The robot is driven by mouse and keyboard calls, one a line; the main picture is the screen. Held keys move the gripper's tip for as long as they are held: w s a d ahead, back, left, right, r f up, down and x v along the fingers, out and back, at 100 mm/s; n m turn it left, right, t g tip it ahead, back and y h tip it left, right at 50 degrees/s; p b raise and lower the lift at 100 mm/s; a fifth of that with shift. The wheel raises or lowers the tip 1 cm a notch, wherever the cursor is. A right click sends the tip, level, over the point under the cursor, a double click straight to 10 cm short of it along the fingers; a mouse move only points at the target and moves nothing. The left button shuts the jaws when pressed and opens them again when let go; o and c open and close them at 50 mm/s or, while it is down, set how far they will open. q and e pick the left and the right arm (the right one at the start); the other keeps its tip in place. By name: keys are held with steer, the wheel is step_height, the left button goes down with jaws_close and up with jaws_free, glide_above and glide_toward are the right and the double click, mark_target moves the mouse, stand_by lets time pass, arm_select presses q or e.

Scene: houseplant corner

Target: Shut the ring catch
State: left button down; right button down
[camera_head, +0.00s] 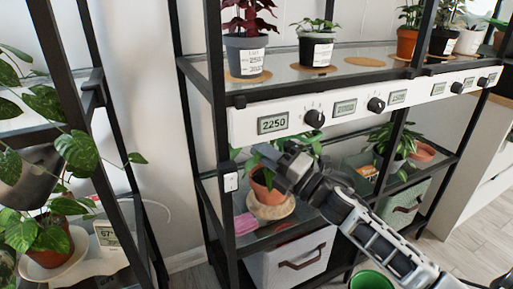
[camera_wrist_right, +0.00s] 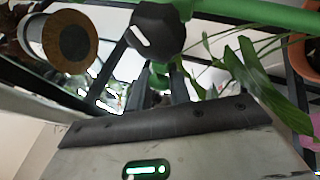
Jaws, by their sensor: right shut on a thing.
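My right gripper (camera_head: 279,163) reaches in from the lower right to the potted plant on the middle shelf. Its plant has green leaves and a terracotta pot (camera_head: 261,187) on a cork mat (camera_head: 268,210). In the right wrist view, the dark fingers (camera_wrist_right: 162,88) are shut on a small green piece (camera_wrist_right: 157,77), which seems to be the ring catch. The fingers hide much of it, so I cannot tell whether the ring is closed. A green bar (camera_wrist_right: 250,22) and long leaves (camera_wrist_right: 250,75) are close by. My left gripper is not in view.
A white light panel (camera_head: 345,108) with black knobs crosses the rack just above my gripper. Black rack posts (camera_head: 222,165) stand at the left. A white bin (camera_head: 292,262) is below, and a green pot (camera_head: 371,280) stands low in front.

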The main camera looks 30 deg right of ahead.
steer(key=n+y, duration=0.1)
steer(key=d+g+y+b, duration=0.1)
steer(key=shift+s+f+n+g+y, duration=0.1)
steer(key=shift+f+n+g+y, duration=0.1)
steer(key=shift+n+g+y, duration=0.15)
arm_select(q)
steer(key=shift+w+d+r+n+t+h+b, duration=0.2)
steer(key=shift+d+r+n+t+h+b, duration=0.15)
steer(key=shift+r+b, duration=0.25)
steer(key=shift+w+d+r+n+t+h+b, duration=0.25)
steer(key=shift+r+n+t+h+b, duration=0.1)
steer(key=shift+b, duration=0.4)
arm_select(e)
steer(key=shift+s+d+r+n+g+y, duration=0.1)
steer(key=shift+d+n+g+y, duration=0.1)
steer(key=shift+n+g+y, duration=0.55)
steer(key=shift+s+d+n+g+y, duration=0.1)
steer(key=shift+d+n+g+y, duration=0.1)
steer(key=shift+n+g+y, duration=0.5)
steer(key=shift+d+r+n+g+y, duration=0.15)
steer(key=shift+n+g+y, duration=0.25)
steer(key=shift+g+y, duration=0.6)
steer(key=shift+f, duration=0.1)
steer(key=c, duration=1.3)
jaws_free()
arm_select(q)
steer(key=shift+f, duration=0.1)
arm_select(e)
steer(key=shift+d, duration=0.1)
